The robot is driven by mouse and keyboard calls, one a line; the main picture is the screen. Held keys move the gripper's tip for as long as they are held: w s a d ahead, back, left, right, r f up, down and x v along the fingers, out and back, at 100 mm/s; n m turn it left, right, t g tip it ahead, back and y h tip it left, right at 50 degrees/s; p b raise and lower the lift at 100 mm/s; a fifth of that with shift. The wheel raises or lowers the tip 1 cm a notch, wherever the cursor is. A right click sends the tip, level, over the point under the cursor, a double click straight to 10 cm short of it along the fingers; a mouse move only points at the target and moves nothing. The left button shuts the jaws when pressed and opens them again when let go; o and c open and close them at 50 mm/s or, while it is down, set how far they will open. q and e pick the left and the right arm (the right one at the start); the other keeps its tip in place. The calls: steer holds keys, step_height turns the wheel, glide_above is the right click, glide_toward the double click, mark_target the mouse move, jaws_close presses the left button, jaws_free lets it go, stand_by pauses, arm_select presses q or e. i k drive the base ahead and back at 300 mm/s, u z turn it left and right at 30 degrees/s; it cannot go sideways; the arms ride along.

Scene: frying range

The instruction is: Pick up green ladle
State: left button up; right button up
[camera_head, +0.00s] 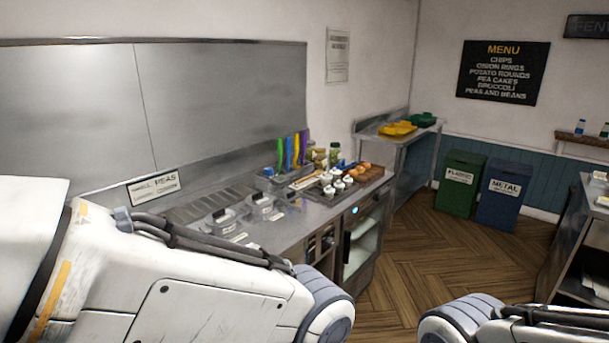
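Several coloured upright utensils stand together at the back of the steel counter (300,222), near the wall. The leftmost one is green (280,153); it may be the green ladle, but its shape is too small to tell. Blue, yellow and purple ones (304,145) stand beside it to the right. Their lower ends are hidden by a holder. My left arm crosses the lower left, in front of the counter, and part of my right arm shows at the lower right. Neither gripper is in view.
Jars (334,154), a tray of small white cups (338,186) and a wooden board with round brown food (372,171) crowd the counter's right end. Green (459,196) and blue (499,208) bins stand by the far wall. The wooden floor (420,250) between is clear.

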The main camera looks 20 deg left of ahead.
mark_target(280, 143)
steer(key=z, duration=0.55)
steer(key=i, duration=1.35)
steer(key=z, duration=0.25)
steer(key=i, duration=1.3)
steer(key=u, duration=1)
steer(key=i, duration=0.75)
steer(key=u, duration=1.2)
steer(key=i, duration=0.4)
steer(key=u, duration=0.35)
